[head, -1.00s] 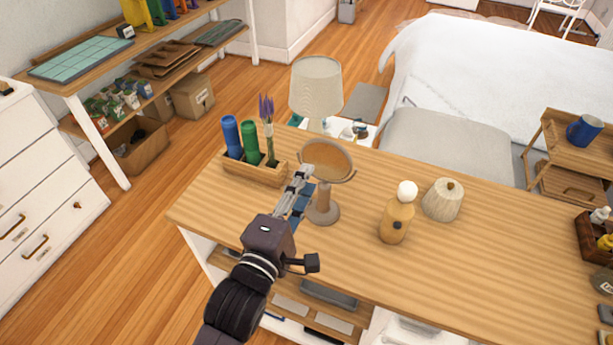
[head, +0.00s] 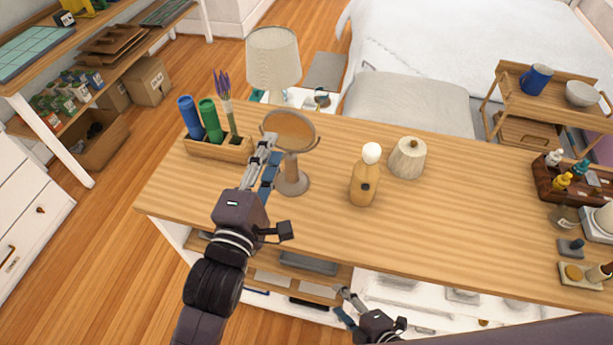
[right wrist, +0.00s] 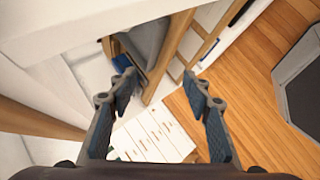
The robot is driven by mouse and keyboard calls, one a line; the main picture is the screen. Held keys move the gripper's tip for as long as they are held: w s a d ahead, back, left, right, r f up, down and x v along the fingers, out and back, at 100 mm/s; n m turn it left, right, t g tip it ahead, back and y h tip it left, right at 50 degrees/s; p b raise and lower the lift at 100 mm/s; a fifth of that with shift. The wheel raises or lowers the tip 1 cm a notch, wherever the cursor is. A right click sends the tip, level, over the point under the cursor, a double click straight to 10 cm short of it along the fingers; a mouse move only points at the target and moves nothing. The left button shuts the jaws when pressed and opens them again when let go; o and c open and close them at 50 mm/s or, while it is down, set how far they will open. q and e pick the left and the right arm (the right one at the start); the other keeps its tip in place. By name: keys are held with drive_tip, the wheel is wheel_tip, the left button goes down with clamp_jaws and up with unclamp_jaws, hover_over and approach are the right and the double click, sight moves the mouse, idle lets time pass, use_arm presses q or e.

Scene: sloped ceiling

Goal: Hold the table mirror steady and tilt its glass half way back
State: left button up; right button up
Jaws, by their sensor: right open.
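The table mirror (head: 291,130) stands upright on the wooden desk, with a round brownish glass in a forked holder, a stem and a round base. My left gripper (head: 277,147) is at the left side of the mirror, its fingers overlapping the lower left of the glass and close to the stem. The fingers show nearly edge-on, so I cannot tell whether they grip it. My right gripper (head: 340,302) is low at the desk's front edge, away from the mirror. In the right wrist view its two fingers (right wrist: 160,78) are apart with nothing between them.
A wooden holder (head: 218,147) with blue and green cylinders and lavender stands left of the mirror. A bottle with a white ball top (head: 365,184) and a ribbed cone-shaped item (head: 408,158) stand to its right. The desk's front middle (head: 430,235) is clear.

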sight(294, 161)
drive_tip(key=w+a+r+n+t+y, duration=0.1)
drive_tip(key=w+a+r+n+y, duration=0.15)
drive_tip(key=a+r, duration=0.45)
drive_tip(key=w+a+r+n+y, duration=0.1)
drive_tip(key=a+r+y, duration=0.2)
drive_tip(key=r, duration=0.8)
drive_tip(key=w+a+r+n+t+y, duration=0.1)
drive_tip(key=a+r+y, duration=0.3)
drive_tip(key=r, duration=0.5)
drive_tip(key=shift+w+d+r+m+t+h, duration=0.1)
drive_tip(key=shift+w+d+m+t+h, duration=0.85)
drive_tip(key=shift+w+m, duration=2.1)
drive_tip(key=shift+w+d+r+m+t+h, duration=0.1)
drive_tip(key=shift+w+d+m+t+h, duration=0.85)
drive_tip(key=shift+w+m, duration=2.1)
drive_tip(key=shift+w+d+m+t+h, duration=0.5)
drive_tip(key=shift+w+d+m+h, duration=0.85)
drive_tip(key=shift+w+m, duration=1.7)
drive_tip(key=shift+m, duration=0.3)
drive_tip(key=x, duration=0.7)
drive_tip(key=shift+a, duration=0.35)
clamp_jaws()
